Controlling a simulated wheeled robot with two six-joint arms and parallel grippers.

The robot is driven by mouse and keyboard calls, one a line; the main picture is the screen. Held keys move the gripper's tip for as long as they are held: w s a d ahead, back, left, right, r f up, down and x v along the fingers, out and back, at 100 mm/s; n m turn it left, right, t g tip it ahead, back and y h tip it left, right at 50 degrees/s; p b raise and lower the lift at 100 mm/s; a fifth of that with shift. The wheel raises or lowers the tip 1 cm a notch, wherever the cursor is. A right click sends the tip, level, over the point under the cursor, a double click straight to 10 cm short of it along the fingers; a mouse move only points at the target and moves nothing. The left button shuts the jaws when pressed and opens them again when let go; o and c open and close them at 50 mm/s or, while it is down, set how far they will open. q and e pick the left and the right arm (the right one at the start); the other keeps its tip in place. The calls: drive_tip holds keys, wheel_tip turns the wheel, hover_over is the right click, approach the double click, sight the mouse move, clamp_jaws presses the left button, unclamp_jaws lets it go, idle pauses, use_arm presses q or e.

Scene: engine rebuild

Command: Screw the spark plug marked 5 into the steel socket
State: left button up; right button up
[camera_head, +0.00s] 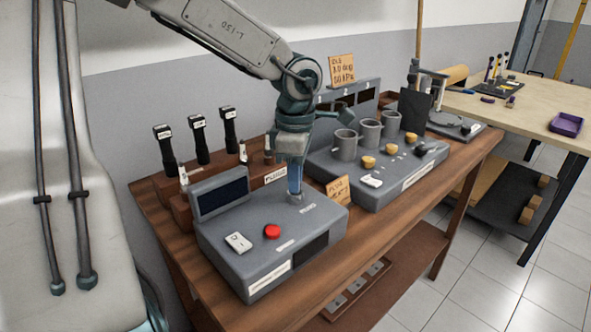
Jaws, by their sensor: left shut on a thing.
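My left gripper (295,178) points straight down over the grey bench box (255,235) with the red button. It is shut, with its fingertips close above the steel socket (296,199) in the box's top. The spark plug between the fingers is almost wholly hidden, and its mark cannot be read. I cannot tell whether its lower end is inside the socket. Small pale plugs (243,153) stand in the wooden rack behind; their numbers are too small to read. My right gripper is not in view.
Several black-handled tools (198,140) stand upright in the wooden rack (160,188). A second grey station with metal cups (368,133) stands to the right. A small sign (338,190) stands between them.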

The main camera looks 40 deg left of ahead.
use_arm(q)
drive_tip(key=m+p, duration=0.1)
drive_tip(key=m, duration=0.1)
drive_tip(key=shift+m, duration=0.4)
drive_tip(key=m+p, duration=0.1)
drive_tip(key=m, duration=0.2)
drive_tip(key=shift+r+m+p, duration=0.15)
drive_tip(key=shift+m+p, duration=0.15)
drive_tip(key=shift+p, duration=0.1)
drive_tip(key=shift+m, duration=0.7)
drive_tip(key=shift+m+p, duration=0.8)
drive_tip(key=shift+m, duration=0.4)
drive_tip(key=shift+m+p, duration=0.35)
drive_tip(key=shift+m, duration=0.75)
drive_tip(key=o, duration=0.9)
